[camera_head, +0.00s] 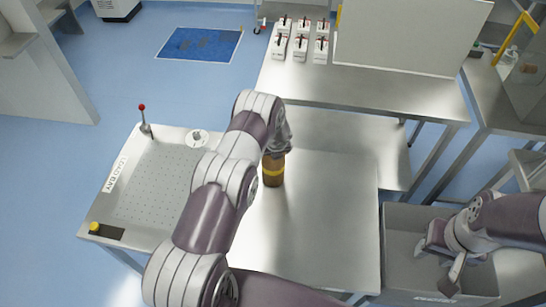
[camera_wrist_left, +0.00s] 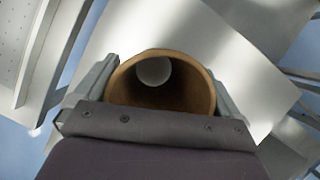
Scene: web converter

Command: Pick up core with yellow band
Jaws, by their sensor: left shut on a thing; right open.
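A brown cardboard core (camera_head: 273,180) with a yellow band stands upright at the metal table in the head view, just below my left gripper (camera_head: 275,152). In the left wrist view the core (camera_wrist_left: 160,85) shows as a hollow brown tube, seen into its open end, between the two fingers of my left gripper (camera_wrist_left: 160,95). The left gripper is shut on the core. I cannot tell whether the core touches the table. My right gripper (camera_head: 447,270) is open and empty, over the grey bin at the right.
The metal table (camera_head: 330,220) is clear right of the core. A perforated plate (camera_head: 150,190) with a red-knobbed lever (camera_head: 146,122) lies left. The grey bin (camera_head: 400,240) stands right. A back table (camera_head: 400,95) holds several small white devices (camera_head: 300,48) and a panel (camera_head: 410,35).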

